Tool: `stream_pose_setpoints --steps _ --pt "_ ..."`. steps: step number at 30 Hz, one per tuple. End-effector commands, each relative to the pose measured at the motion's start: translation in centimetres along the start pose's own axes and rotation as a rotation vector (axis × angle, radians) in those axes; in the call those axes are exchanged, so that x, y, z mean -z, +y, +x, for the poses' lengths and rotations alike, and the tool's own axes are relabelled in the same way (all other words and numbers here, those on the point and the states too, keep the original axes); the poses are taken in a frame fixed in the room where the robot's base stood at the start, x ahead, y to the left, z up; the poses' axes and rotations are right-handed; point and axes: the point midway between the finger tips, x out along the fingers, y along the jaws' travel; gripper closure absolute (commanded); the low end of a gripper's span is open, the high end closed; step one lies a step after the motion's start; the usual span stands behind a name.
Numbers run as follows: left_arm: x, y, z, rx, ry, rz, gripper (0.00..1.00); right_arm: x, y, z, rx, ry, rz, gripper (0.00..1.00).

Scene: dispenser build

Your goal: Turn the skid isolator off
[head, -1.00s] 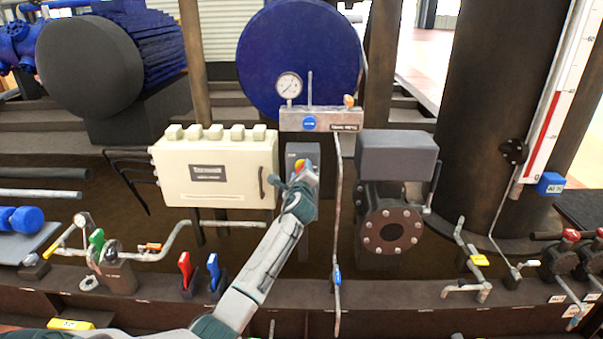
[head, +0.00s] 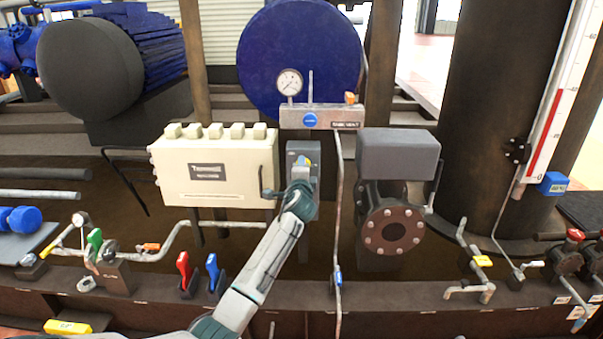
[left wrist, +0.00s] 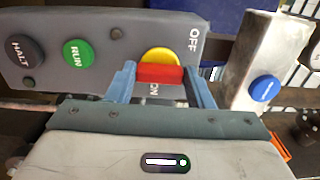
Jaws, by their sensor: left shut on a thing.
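The skid isolator is a rotary switch with a red handle (left wrist: 160,73) on a yellow disc (left wrist: 160,56), on a grey control box (left wrist: 100,30). In the left wrist view the panel is tilted, with OFF at the upper right and ON below the handle, partly hidden. The red bar lies across between the blue-grey fingers of my left gripper (left wrist: 160,85), which is shut on it. In the head view the box (head: 303,147) is at the centre, with my left gripper (head: 302,180) in front, hiding most of the switch. My right gripper is not in view.
A black HALT button (left wrist: 25,51) and a green RUN button (left wrist: 78,53) share the panel. A cream cabinet (head: 220,188) stands left and a grey-topped flanged unit (head: 398,155) right. A vertical pipe (head: 338,220) runs close to the right of my arm.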

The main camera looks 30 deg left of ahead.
Motion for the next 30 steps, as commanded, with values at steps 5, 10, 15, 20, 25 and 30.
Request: stream_pose_setpoints --steps 5,10,15,20,25,30 --pt "-0.04 0.03 0.01 0.0 -0.001 -0.015 0.76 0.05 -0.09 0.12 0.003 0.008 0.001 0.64" --pt "-0.04 0.02 0.01 -0.001 -0.001 -0.017 0.76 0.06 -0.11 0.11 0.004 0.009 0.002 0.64" --pt "-0.04 0.02 0.01 -0.001 -0.001 -0.016 0.76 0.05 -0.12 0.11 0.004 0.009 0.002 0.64" --pt "-0.03 0.02 0.01 -0.001 -0.001 -0.016 0.31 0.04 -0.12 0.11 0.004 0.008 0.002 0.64" --pt "-0.02 0.02 0.0 0.0 0.0 -0.016 0.31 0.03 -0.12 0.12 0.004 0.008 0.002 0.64" --pt "0.01 0.09 -0.61 -0.001 0.001 -0.016 0.31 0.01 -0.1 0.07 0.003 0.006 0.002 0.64"
